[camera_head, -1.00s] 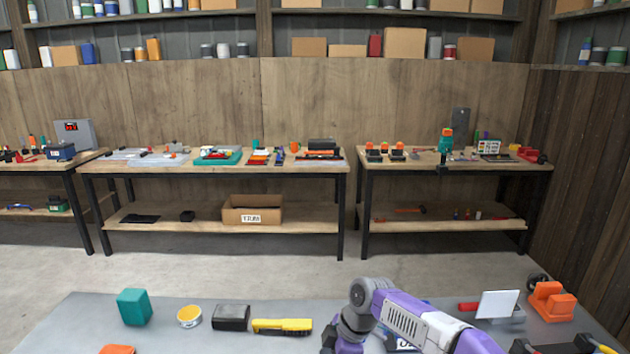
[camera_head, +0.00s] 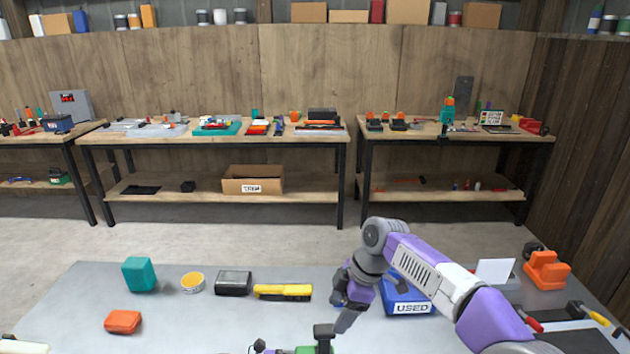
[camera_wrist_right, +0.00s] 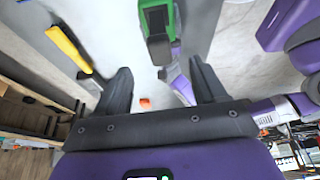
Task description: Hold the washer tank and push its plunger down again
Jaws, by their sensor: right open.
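A green item with a black top (camera_head: 322,338), which looks like the washer tank with its plunger, stands at the bottom edge of the head view. Its lower part is cut off there. In the right wrist view the green and black item (camera_wrist_right: 158,20) appears at the top, beyond the fingers. My right gripper (camera_head: 347,318) points down just right of the black top in the head view. Its fingers (camera_wrist_right: 163,88) are spread wide with nothing between them; I cannot tell whether one touches the tank.
On the grey bench (camera_head: 215,320) lie a teal block (camera_head: 139,274), a yellow tin (camera_head: 193,282), a black box (camera_head: 234,282), a yellow tool (camera_head: 283,292) and an orange block (camera_head: 123,321). A blue bin marked USED (camera_head: 405,300) stands behind my right arm.

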